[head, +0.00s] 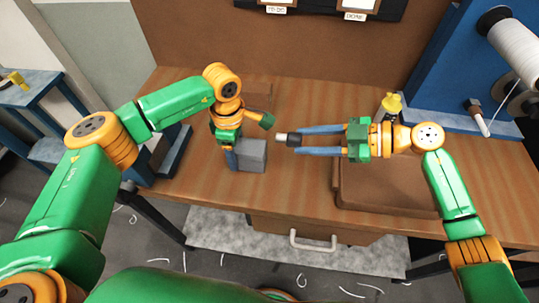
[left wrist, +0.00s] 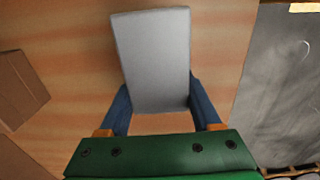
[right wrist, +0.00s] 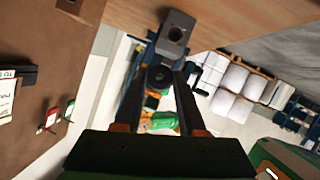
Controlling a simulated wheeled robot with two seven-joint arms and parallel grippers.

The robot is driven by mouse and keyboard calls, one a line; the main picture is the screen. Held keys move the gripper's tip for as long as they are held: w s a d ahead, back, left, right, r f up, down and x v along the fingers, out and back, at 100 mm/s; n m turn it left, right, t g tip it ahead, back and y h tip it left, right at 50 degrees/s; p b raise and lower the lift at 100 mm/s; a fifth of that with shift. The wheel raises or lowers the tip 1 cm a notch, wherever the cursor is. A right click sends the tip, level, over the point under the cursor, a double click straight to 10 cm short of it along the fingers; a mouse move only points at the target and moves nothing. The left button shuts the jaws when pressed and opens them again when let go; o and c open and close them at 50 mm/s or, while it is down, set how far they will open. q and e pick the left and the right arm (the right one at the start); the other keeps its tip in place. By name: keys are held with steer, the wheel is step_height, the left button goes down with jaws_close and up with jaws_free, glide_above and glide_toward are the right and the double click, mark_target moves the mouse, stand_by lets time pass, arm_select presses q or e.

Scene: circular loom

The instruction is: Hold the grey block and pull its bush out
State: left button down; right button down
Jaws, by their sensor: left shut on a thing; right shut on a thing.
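The grey block (head: 252,154) stands near the front edge of the wooden table. My left gripper (head: 233,160) points down and is shut on the block, which fills the space between its blue fingers in the left wrist view (left wrist: 152,60). My right gripper (head: 295,139) lies level, pointing left, and is shut on the small bush (head: 281,137), dark with a pale part. The bush is apart from the block, with a gap between them. In the right wrist view the bush (right wrist: 158,79) sits between the fingers, and the block (right wrist: 177,32) beyond shows a dark round hole.
A brown tray (head: 345,203) lies under my right arm. A bottle with a yellow top (head: 391,104) stands behind it. A blue machine with a white thread spool (head: 515,42) is at the right. A drawer handle (head: 312,246) juts out below the table front.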

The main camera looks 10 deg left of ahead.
stand_by(0.4)
step_height(320, 180, up, 8)
stand_by(0.6)
stand_by(0.4)
